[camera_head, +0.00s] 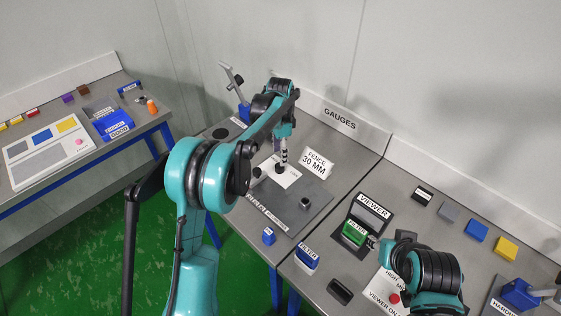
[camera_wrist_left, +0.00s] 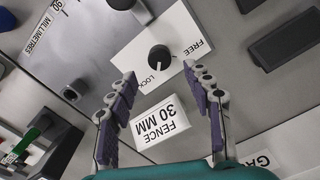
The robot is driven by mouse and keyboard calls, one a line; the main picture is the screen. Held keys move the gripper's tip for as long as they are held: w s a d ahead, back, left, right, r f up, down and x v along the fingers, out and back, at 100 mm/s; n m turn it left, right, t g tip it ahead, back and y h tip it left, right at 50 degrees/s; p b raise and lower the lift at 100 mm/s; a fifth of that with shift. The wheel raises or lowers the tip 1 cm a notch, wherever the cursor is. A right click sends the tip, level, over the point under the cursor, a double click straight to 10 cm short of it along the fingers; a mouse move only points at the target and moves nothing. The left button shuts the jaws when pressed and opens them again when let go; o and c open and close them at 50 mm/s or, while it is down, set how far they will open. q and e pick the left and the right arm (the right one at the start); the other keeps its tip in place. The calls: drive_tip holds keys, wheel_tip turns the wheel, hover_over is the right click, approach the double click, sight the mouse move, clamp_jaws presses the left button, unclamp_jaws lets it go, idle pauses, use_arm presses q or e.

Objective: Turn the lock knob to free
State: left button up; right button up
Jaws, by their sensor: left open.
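The lock knob (camera_wrist_left: 160,57) is a round black knob on a white plate (camera_wrist_left: 183,52) marked LOCK and FREE. In the left wrist view it lies beyond the fingertips, with LOCK just below it and FREE to its right. I cannot tell clearly which word it points to. My left gripper (camera_wrist_left: 166,82) is open and empty, its two fingers apart on either side below the knob. In the head view my left gripper (camera_head: 283,153) hangs over the white plate (camera_head: 288,179) and partly hides the knob area.
A FENCE 30 MM sign (camera_wrist_left: 160,119) stands close by the left fingers; it also shows in the head view (camera_head: 316,162). A millimetre scale board (camera_head: 295,214) lies in front. My right arm is at the viewer (camera_head: 373,209), beside a green filter block (camera_head: 354,232).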

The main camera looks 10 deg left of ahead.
sight(280, 168)
use_arm(q)
wheel_tip(280, 168, down, 6)
drive_tip(key=shift+f+b, duration=0.25)
drive_tip(key=shift+b, duration=0.6)
drive_tip(key=c, duration=1.2)
